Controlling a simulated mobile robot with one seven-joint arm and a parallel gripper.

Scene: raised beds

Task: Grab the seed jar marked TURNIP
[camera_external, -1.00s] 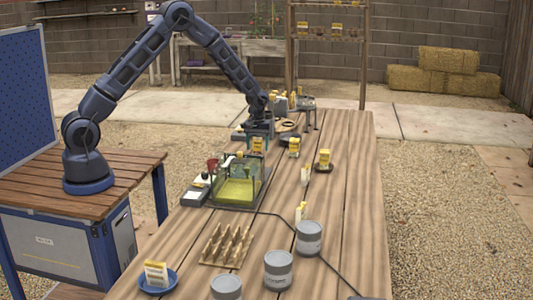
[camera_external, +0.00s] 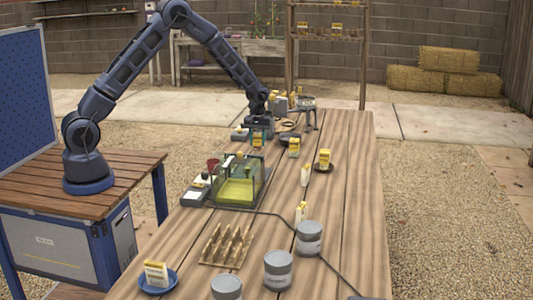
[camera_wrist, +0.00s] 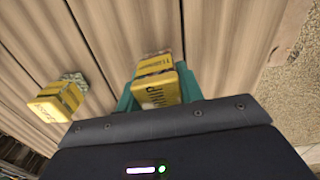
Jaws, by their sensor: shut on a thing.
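My gripper (camera_wrist: 155,92) shows teal fingers on both sides of a yellow-topped seed jar (camera_wrist: 156,88) and is shut on it. The print on its lid and label is too blurred to read for certain. In the camera_external view my gripper (camera_external: 258,141) is at the far left part of the long table, with the held jar (camera_external: 258,138) between its fingers. I cannot tell whether the jar still touches the table. A second yellow-lidded jar (camera_wrist: 55,102) stands apart to the left in the wrist view; its lettering is also unclear.
The long wooden table (camera_external: 345,215) holds a glass-sided box (camera_external: 238,190), several grey cans (camera_external: 278,268), a spiked wooden rack (camera_external: 227,246) and a blue dish (camera_external: 158,284). A dark cable crosses the tabletop.

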